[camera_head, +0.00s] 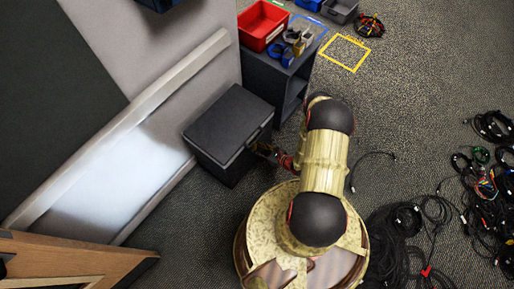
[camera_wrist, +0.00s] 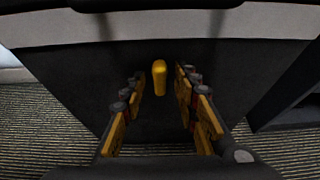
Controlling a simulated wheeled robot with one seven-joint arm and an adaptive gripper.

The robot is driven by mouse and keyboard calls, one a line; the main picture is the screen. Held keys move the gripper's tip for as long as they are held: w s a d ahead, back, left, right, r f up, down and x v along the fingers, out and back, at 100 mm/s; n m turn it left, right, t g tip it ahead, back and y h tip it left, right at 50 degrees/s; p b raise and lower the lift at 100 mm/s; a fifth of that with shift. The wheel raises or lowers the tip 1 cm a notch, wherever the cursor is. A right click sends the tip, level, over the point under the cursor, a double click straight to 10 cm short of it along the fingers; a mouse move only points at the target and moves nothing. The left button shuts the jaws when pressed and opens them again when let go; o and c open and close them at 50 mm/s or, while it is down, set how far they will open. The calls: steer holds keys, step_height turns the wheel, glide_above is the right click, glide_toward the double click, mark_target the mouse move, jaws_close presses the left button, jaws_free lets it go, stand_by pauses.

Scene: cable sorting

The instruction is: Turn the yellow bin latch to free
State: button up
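The yellow latch (camera_wrist: 159,78) is a short rounded bar on the dark front face of the bin (camera_wrist: 85,85) in the wrist view. It stands about upright. My gripper (camera_wrist: 160,88) is open, with one finger on each side of the latch and a visible gap on both sides. The head view shows the lidded dark bin (camera_head: 230,125) against the wall, with its lid closed. My gripper (camera_head: 266,150) is at the bin's right front side there, and the latch is hidden or too small to see.
A dark shelf unit (camera_head: 262,75) stands beside the bin, with a red bin (camera_head: 262,24) on it. A yellow floor square (camera_head: 343,53) lies beyond. Tangled cables (camera_head: 405,230) cover the floor at right. A wooden piece (camera_head: 65,262) is at lower left.

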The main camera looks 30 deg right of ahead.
steer(key=v, duration=1.1)
steer(key=shift+s, duration=0.4)
steer(key=s+a+r+n+g+y, duration=0.3)
steer(key=s+a+r+y, duration=0.25)
steer(key=a, duration=0.35)
step_height(320, 180, up, 40)
steer(key=s+d+n+g+h+p, duration=0.1)
steer(key=n+g+h, duration=0.2)
steer(key=n+g, duration=0.5)
steer(key=s+d+n+g+h, duration=0.1)
steer(key=s+n+g+h, duration=0.2)
steer(key=n, duration=0.9)
steer(key=a+r+n+t+h+p, duration=0.1)
steer(key=a+r+n+t+h, duration=0.1)
steer(key=r, duration=1)
steer(key=a+r+n+t+h, duration=0.2)
steer(key=a+r+n+t, duration=0.3)
steer(key=r, duration=0.8)
steer(key=a+n, duration=0.1)
steer(key=a, duration=0.2)
steer(key=shift+s+a+n+p, duration=0.2)
steer(key=shift+a+n+p, duration=0.15)
steer(key=shift+n+p, duration=0.05)
